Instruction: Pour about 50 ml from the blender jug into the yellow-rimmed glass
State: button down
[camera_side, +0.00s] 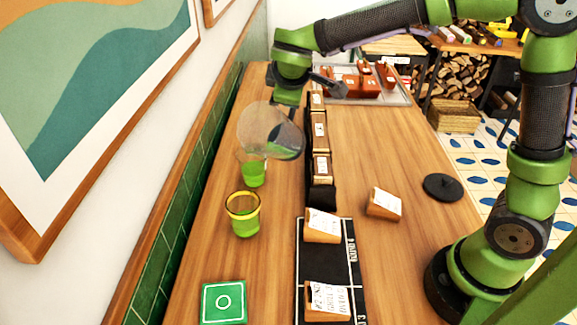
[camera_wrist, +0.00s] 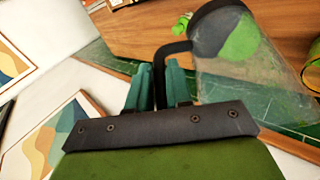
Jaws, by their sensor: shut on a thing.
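The clear blender jug (camera_side: 262,125) is tilted steeply in the air, with its wide open end toward the left and its dark base at the lower right. Some green shows inside it. My gripper (camera_wrist: 158,88) is shut on the jug's black handle (camera_wrist: 157,65), and the jug (camera_wrist: 270,75) fills the right of the wrist view. The yellow-rimmed glass (camera_side: 243,218) stands upright on the counter, nearer the camera than the jug, with green liquid in it. A second glass (camera_side: 253,173) with green liquid stands behind it, partly behind the jug. No falling stream is visible.
A green coaster (camera_side: 223,316) lies at the front left. A black mat (camera_side: 306,262) carries labelled wooden blocks (camera_side: 322,228). A black strip with more blocks runs behind it. Another block (camera_side: 384,203) and a black disc (camera_side: 443,187) are at right. A tiled wall bounds the left.

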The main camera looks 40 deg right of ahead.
jog(key=w+d+f+m+g+y+b, duration=0.1)
jog(key=w+d+f+g+y, duration=0.1)
jog(key=d+f+y, duration=0.2)
jog(key=shift+d+f+m+g+y, duration=0.35)
jog(key=shift+d+y, duration=1.05)
jog(key=shift+y, duration=0.7)
jog(key=shift+d, duration=0.1)
